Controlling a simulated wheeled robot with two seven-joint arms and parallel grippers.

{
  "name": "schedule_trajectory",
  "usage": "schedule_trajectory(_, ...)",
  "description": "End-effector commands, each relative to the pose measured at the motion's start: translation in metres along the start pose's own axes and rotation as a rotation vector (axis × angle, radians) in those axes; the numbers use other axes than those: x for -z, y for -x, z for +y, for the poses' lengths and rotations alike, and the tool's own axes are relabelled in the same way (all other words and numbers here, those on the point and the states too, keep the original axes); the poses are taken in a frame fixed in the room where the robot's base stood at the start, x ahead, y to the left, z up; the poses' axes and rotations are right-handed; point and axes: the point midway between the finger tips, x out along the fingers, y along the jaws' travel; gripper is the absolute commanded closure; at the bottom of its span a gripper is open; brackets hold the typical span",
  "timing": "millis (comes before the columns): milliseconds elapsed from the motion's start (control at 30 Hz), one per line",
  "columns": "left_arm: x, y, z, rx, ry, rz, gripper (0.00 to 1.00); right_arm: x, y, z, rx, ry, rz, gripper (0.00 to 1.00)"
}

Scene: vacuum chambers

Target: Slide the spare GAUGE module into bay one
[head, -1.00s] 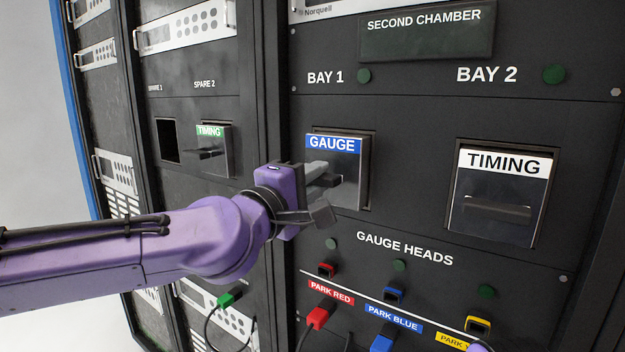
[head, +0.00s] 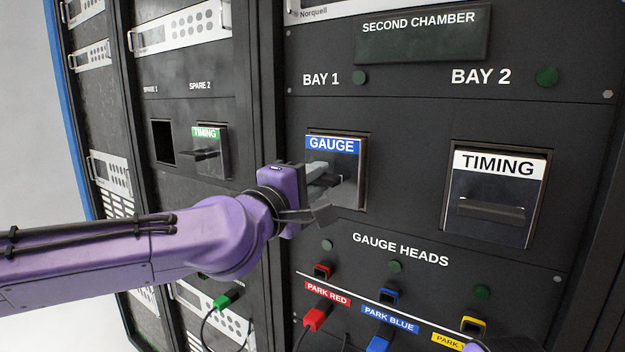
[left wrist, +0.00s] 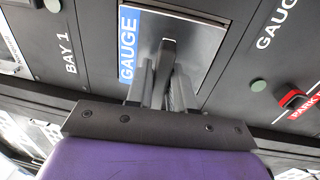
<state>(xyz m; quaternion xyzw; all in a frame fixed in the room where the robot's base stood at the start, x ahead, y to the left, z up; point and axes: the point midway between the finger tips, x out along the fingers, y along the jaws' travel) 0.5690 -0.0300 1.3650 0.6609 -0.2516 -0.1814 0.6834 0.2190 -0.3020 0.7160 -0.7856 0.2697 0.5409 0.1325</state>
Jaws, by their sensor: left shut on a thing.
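The GAUGE module (head: 345,180) has a blue label and a metal front. It sits in the bay 1 opening, its face close to the panel around it; how deep it is inside cannot be told. My left gripper (head: 325,190) is shut on the module's handle. In the left wrist view the gripper fingers (left wrist: 165,85) pinch the handle of the GAUGE module (left wrist: 205,45). The BAY 1 sign (head: 321,79) is above the module, with a dark green lamp (head: 360,78) beside it. My right gripper cannot be made out.
Bay 2 holds a TIMING module (head: 493,195) with a white label. On the left rack, the spare 1 slot (head: 162,142) is empty and spare 2 holds a green-labelled TIMING module (head: 210,150). Red, blue and yellow gauge-head plugs and cables (head: 316,318) are below bay 1.

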Motion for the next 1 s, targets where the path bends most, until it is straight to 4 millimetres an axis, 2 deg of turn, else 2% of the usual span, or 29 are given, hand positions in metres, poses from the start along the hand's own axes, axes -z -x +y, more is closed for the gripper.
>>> schedule_trajectory(433,0.0011,-0.0036,0.0028,-0.005,0.0,0.002,1.0,0.0005,0.0011,0.0001,0.0,0.0,0.0,0.57)
schedule_trajectory(467,0.0012,-0.0035,0.0028,-0.006,0.0,0.002,0.71,0.0004,0.0009,0.0001,0.0,0.0,0.0,0.57)
schedule_trajectory(533,0.0012,-0.0034,0.0025,-0.005,0.0,0.002,0.48,0.0004,0.0009,0.0001,0.0,0.0,0.0,0.57)
schedule_trajectory(1000,0.0008,-0.0031,-0.0004,0.0,0.001,0.001,0.48,0.0002,0.0006,0.0001,0.0,0.0,0.0,0.57)
